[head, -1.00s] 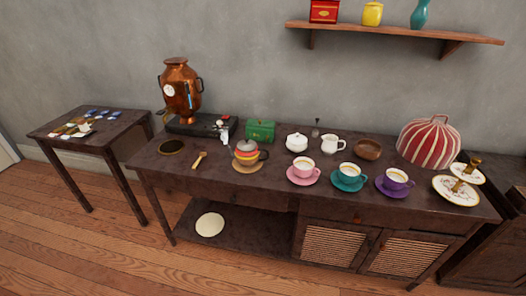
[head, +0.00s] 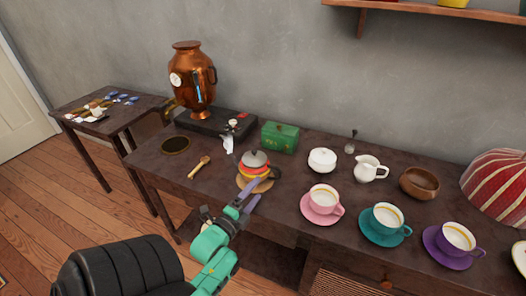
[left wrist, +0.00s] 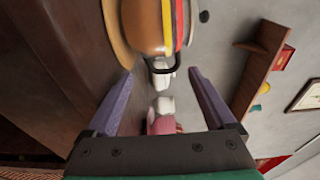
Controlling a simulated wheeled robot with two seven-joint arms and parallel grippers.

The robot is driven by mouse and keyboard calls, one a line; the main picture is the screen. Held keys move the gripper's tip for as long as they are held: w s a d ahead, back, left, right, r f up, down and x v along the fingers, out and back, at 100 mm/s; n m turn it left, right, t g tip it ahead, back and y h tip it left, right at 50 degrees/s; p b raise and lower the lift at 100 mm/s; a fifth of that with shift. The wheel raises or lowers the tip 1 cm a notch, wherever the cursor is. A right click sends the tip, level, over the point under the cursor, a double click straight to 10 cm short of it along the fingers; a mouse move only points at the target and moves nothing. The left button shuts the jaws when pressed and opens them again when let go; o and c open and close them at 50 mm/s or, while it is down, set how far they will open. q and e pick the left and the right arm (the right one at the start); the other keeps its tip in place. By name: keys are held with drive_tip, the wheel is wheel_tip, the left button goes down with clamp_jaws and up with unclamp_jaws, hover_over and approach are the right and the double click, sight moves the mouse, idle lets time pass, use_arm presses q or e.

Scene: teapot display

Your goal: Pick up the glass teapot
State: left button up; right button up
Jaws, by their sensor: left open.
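The teapot (head: 253,167), a round pot with yellow and red bands and a grey lid, stands upright on a round tan coaster (head: 240,183) on the dark table. My left gripper (head: 250,193), with purple fingers, is open and empty at the table's front edge, just in front of the pot. In the left wrist view the pot (left wrist: 148,28) shows at the top, and its dark handle (left wrist: 165,69) is near the space between my fingertips (left wrist: 162,74). I cannot tell whether the fingers touch the handle. My right gripper is out of view.
A green box (head: 280,137) and a copper samovar (head: 194,85) stand behind. A wooden spoon (head: 199,168) lies left of the pot. To the right are a white sugar bowl (head: 322,161) and a pink cup (head: 324,198) on its saucer. A black chair-like shape (head: 120,268) is at the lower left.

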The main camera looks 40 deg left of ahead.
sight(275, 167)
use_arm(q)
drive_tip(key=w, duration=0.2)
drive_tip(key=w+a, duration=0.1)
drive_tip(key=w, duration=0.4)
drive_tip(key=shift+w+a+r, duration=0.1)
drive_tip(key=shift+a+r, duration=0.1)
drive_tip(key=shift+r, duration=0.05)
drive_tip(key=w, duration=0.4)
drive_tip(key=w+a, duration=0.1)
drive_tip(key=w, duration=0.1)
drive_tip(key=shift+f, duration=0.1)
drive_tip(key=shift+s, duration=0.15)
drive_tip(key=c, duration=1.4)
drive_tip(key=shift+a, duration=0.1)
clamp_jaws()
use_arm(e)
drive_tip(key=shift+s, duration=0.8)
